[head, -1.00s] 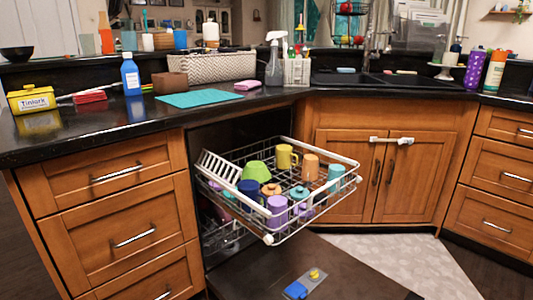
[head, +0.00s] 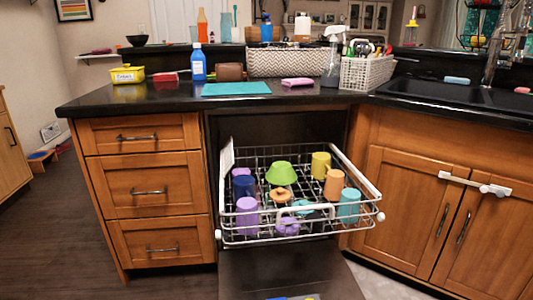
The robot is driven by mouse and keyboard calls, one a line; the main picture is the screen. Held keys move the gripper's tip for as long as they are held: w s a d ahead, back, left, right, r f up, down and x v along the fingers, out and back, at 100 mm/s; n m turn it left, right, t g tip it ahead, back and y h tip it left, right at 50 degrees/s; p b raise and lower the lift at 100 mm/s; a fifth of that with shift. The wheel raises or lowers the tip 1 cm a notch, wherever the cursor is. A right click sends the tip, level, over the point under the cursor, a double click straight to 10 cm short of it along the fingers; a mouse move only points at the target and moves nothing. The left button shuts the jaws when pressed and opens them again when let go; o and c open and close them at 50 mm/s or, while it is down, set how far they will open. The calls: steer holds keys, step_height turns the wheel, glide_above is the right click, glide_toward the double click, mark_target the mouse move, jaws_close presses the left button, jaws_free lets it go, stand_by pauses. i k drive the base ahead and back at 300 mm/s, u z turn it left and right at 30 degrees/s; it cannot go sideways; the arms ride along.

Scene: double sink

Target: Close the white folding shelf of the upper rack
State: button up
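The upper rack (head: 300,240) of the dishwasher is a white wire basket, pulled out from the opening under the counter. The white folding shelf (head: 227,165) is along the rack's left side. It shows nearly edge-on as a narrow, steep white strip; its exact angle is hard to tell. In the rack stand a green bowl (head: 281,173), a yellow cup (head: 321,164), an orange cup (head: 334,184), a teal cup (head: 349,206), a blue cup (head: 244,187) and a tall purple cup (head: 247,216). My gripper is not in view.
The open dishwasher door (head: 290,270) lies low beneath the rack. Wooden drawers (head: 148,190) are on the left, and a cabinet with a white lock (head: 475,183) across its handles is on the right. The floor (head: 60,220) at left is largely clear.

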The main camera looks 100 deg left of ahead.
mark_target(228, 150)
steer(key=u, duration=3.4)
steer(key=i, duration=0.5)
steer(key=u, duration=1.3)
steer(key=k, duration=1.3)
steer(key=u, duration=1.1)
steer(key=i, duration=1.25)
steer(key=z, duration=0.3)
steer(key=i, duration=1.8)
steer(key=z, duration=1.2)
steer(key=i, duration=0.9)
steer(key=z, duration=1.05)
